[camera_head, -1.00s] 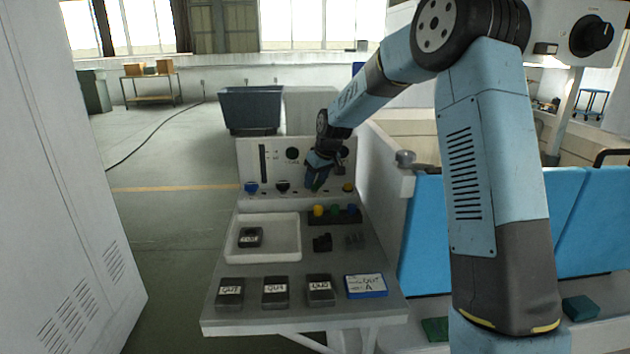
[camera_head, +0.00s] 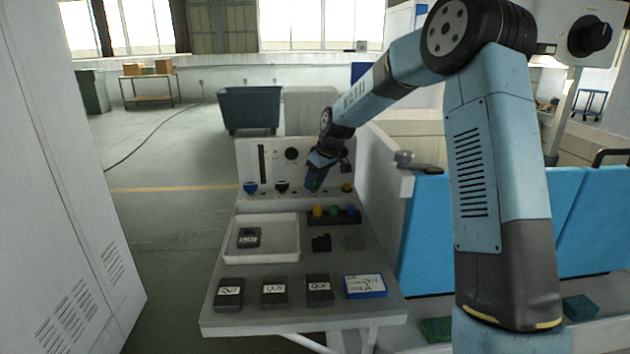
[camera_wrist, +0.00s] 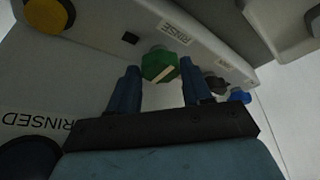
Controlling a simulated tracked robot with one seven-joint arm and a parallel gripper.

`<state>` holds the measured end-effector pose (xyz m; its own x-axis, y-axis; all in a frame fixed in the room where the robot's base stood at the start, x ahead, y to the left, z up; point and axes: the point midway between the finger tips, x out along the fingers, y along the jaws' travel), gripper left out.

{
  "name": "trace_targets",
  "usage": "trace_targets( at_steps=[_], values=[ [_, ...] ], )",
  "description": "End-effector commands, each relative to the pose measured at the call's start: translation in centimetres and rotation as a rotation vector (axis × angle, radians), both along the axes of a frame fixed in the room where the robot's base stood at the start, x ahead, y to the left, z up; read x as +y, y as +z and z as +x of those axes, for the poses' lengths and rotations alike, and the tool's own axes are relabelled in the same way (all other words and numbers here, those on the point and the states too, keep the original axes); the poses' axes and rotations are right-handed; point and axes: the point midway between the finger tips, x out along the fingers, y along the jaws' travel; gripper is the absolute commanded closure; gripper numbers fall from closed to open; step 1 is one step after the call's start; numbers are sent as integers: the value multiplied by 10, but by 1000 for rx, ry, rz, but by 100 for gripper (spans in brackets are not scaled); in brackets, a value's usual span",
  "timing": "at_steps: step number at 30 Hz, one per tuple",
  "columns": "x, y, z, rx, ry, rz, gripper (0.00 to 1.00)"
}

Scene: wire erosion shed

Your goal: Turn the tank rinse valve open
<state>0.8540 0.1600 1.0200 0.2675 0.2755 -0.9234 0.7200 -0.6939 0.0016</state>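The tank rinse valve is a green faceted knob (camera_wrist: 160,64) with a pale pointer line, beside a "RINSE" label (camera_wrist: 174,33) in the wrist view. The line lies diagonally in that picture. My gripper (camera_wrist: 160,66) is open, its two blue fingers one on each side of the knob, fingertips about level with it. Narrow gaps seem to show between fingers and knob; I cannot tell whether either touches.
A blue knob (camera_head: 251,187) and black knob (camera_head: 282,186) stand left of my gripper, a yellow knob (camera_head: 347,188) to its right.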

Motion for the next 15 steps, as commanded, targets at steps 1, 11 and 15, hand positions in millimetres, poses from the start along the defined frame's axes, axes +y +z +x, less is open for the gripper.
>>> trace_targets(
  at_steps=[1,11,15],
  values=[
    [-1,0,0,0,-1,0,46],
    [0,2,-1,1,-1,0,43],
    [-4,13,-4,0,-2,0,43]
  ],
)
